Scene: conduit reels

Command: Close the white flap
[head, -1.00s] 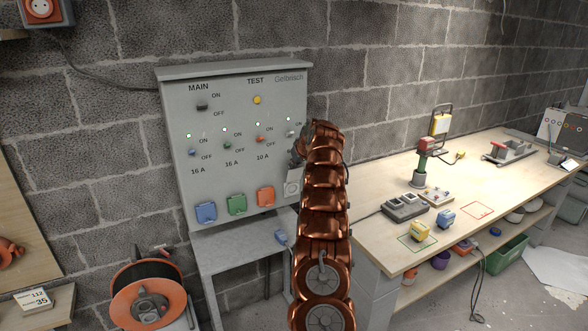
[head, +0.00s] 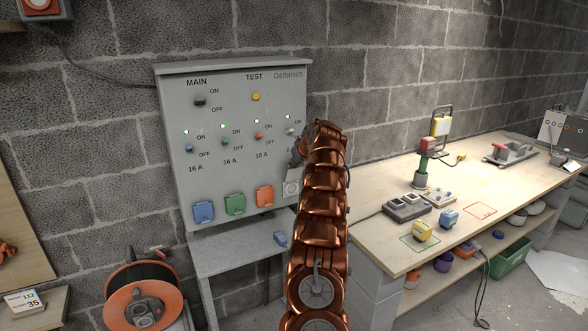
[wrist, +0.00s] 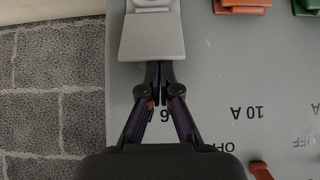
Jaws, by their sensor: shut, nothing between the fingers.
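The white flap (wrist: 152,36) is in the wrist view, which shows the panel upside down. It stands open, with part of the round white socket (wrist: 150,3) showing past its far edge. In the head view the white socket (head: 291,190) is at the panel's lower right, partly behind my arm. My gripper (wrist: 159,68) is shut and empty, with its fingertips at the flap's near edge. I cannot tell whether they touch it. In the head view my arm hides most of the gripper.
The grey panel (head: 238,108) carries blue (head: 203,212), green (head: 235,204) and orange (head: 265,197) flaps beside the white one, with switches above. A workbench (head: 460,190) stands to the right. An orange cable reel (head: 147,300) stands at lower left.

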